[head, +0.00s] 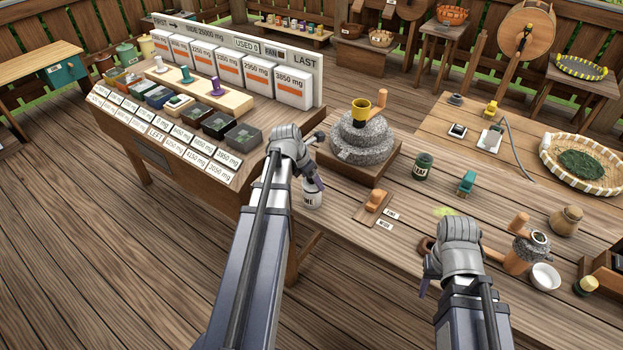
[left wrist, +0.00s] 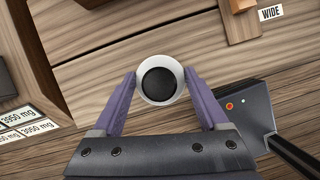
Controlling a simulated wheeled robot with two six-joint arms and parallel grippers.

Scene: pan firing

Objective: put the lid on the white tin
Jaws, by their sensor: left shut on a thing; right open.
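The white tin (head: 312,198) stands upright near the table's left front edge, with dark lettering on its side. In the left wrist view the tin (left wrist: 178,80) shows as a white ring around a dark round middle. My left gripper (head: 315,178) is shut on it, with one purple finger on each side; the fingers also show in the left wrist view (left wrist: 160,88). My right gripper (head: 424,286) is open over the table's front side, partly hidden by its own hand. I cannot make out a separate lid for the white tin.
A stone mill (head: 362,140) stands behind the tin. A wooden piece (head: 375,202) with two cards lies to its right. A green tin (head: 423,168), a small hand mill (head: 528,246) and a white bowl (head: 544,276) stand further right. A labelled rack (head: 165,150) is at left.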

